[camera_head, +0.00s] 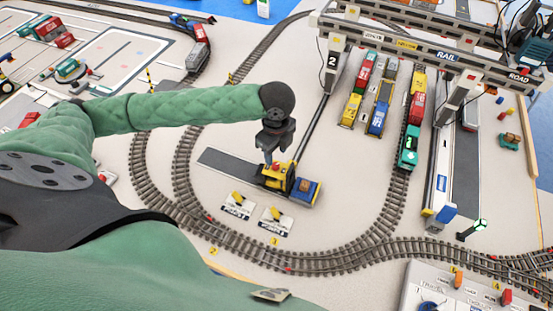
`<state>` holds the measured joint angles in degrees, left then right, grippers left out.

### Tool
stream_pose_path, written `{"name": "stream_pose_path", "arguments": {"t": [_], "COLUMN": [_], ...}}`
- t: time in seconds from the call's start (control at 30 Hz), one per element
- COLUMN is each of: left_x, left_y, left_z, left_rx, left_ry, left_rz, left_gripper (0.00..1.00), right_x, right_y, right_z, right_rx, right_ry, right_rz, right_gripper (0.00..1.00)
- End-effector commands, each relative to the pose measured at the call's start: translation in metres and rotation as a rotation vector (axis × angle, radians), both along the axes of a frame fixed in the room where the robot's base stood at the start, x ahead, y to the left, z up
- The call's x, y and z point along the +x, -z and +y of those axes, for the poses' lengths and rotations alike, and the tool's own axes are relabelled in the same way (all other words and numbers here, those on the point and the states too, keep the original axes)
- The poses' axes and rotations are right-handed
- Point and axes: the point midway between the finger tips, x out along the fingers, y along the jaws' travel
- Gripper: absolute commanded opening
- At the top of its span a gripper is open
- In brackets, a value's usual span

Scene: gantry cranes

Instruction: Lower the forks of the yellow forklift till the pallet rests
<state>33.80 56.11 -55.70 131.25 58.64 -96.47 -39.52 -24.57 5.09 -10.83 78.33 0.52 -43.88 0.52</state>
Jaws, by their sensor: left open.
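The yellow forklift (276,176) stands on the pale table at the right end of a dark grey strip. A blue load (306,190) sits at its right, at the fork side; the pallet and forks are too small to make out, and I cannot tell how high they are. My left gripper (269,160) points down just over the forklift's back part, with its fingers apart. I cannot tell whether it touches the forklift. Two white panels with yellow levers, one at left (238,205) and one at right (275,220), lie in front of the forklift. My right gripper is not in view.
Curved railway track (185,165) runs round the forklift on the left and front. A gantry crane (440,55) spans rows of coloured containers (378,105) at the upper right. A green train (409,148) stands on the right track.

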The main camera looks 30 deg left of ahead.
Motion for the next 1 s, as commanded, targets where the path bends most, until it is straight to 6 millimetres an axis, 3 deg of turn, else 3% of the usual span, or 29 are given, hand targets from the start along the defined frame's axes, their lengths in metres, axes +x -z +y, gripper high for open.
{"name": "stream_pose_path", "arguments": {"t": [0.33, 0.73, 0.97, 1.0], "left_x": [0.0, 0.0, 0.0, 0.0], "left_y": [0.043, 0.052, 0.052, 0.052], "left_z": [0.0, 0.0, 0.0, 0.0], "left_rx": [0.0, 0.0, 0.001, 0.001], "left_ry": [-0.001, 0.0, 0.0, 0.0], "left_rz": [0.001, 0.0, 0.0, 0.0], "left_gripper": [0.44, 0.44, 0.0, 0.0], "right_x": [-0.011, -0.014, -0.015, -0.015], "right_y": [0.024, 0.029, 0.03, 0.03], "right_z": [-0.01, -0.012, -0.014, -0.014], "right_rx": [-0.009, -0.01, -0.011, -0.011], "right_ry": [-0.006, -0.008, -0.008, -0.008], "right_rz": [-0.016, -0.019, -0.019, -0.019], "right_gripper": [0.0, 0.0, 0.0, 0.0]}}
